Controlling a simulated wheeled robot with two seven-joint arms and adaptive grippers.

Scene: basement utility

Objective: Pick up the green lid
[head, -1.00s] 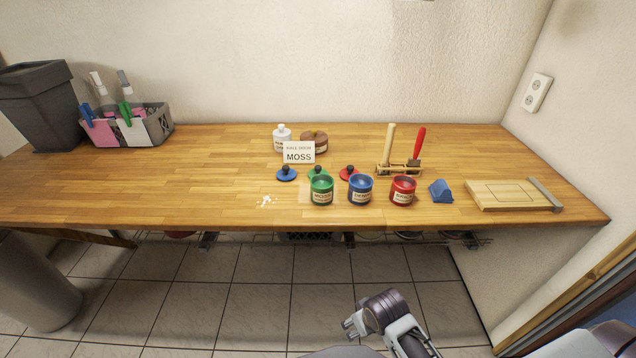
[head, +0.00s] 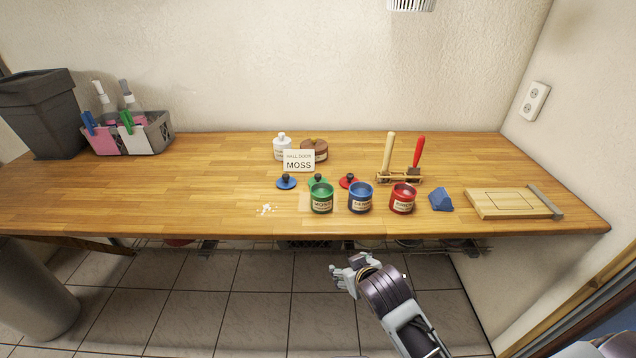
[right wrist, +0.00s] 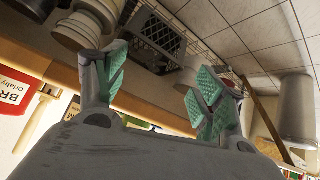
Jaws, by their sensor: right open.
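The green lid (head: 317,180) lies on the wooden bench, partly hidden behind the green MOSS tin (head: 321,199). A blue lid (head: 286,182) with a dark knob is to its left and a red lid (head: 348,181) to its right. My right gripper (head: 343,274) is in front of the bench's front edge, apart from the lid. In the right wrist view, its green-padded fingers (right wrist: 158,88) stand apart with nothing between them. My left gripper is not in view.
A blue tin (head: 360,199) and a red tin (head: 402,199) stand beside the green tin. A MOSS card (head: 299,161) stands behind the lids. A blue block (head: 441,200) and a wooden board (head: 512,200) are at right. The bench's left half (head: 190,185) is mostly clear.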

